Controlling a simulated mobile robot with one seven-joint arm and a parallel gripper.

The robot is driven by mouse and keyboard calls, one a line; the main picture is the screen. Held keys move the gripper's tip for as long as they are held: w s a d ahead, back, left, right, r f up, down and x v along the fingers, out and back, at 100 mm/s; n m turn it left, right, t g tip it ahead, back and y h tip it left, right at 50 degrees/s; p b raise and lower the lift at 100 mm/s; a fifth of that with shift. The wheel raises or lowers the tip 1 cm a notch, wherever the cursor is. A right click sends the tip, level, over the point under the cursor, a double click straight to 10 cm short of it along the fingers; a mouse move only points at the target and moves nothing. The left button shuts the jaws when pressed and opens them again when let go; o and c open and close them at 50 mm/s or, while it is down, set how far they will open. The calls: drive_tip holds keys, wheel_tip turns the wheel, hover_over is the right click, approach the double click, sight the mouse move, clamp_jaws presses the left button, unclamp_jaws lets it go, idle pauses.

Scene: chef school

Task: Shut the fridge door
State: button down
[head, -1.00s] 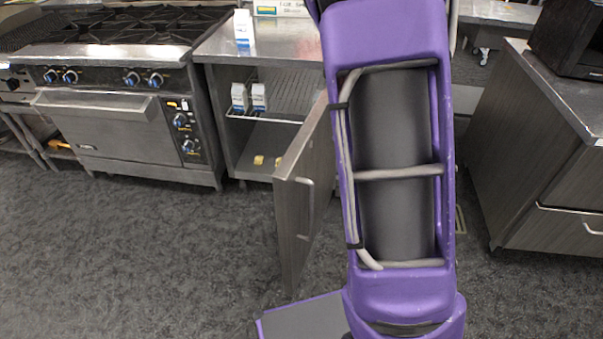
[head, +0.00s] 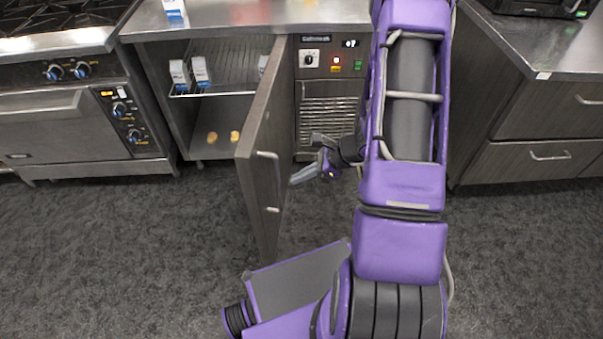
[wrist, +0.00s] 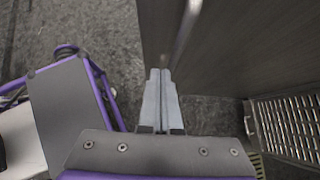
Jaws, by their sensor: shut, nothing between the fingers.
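The fridge door (head: 262,150) stands open, swung out toward me, with its handle side nearest. Its curved metal handle (head: 272,182) is on the right face. The fridge's open inside (head: 225,110) shows to the left of the door. My gripper (head: 303,174) is shut and empty, just right of the door on its outer face side. In the wrist view my gripper's fingers (wrist: 160,75) are together, with the tips close to the door (wrist: 225,50) and its handle (wrist: 187,25). I cannot tell whether they touch it.
White and blue cartons (head: 200,72) stand on the fridge shelf, and small yellow items (head: 234,136) lie below. A vented control panel (head: 329,110) is right of the opening. An oven (head: 70,120) is at left and drawers (head: 545,150) at right. Grey floor (head: 130,250) is open in front.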

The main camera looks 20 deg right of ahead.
sight(261, 188)
drive_tip(key=w+a+f, duration=0.1)
drive_tip(key=a, duration=0.1)
drive_tip(key=w+a+f, duration=0.1)
drive_tip(key=a+f, duration=0.1)
drive_tip(key=w+a+f, duration=0.1)
drive_tip(key=a, duration=0.1)
drive_tip(key=shift+w+a+f, duration=0.15)
drive_tip(key=shift+w+a, duration=0.35)
drive_tip(key=shift+a, duration=0.15)
drive_tip(key=shift+a+b, duration=0.1)
drive_tip(key=shift+b, duration=0.2)
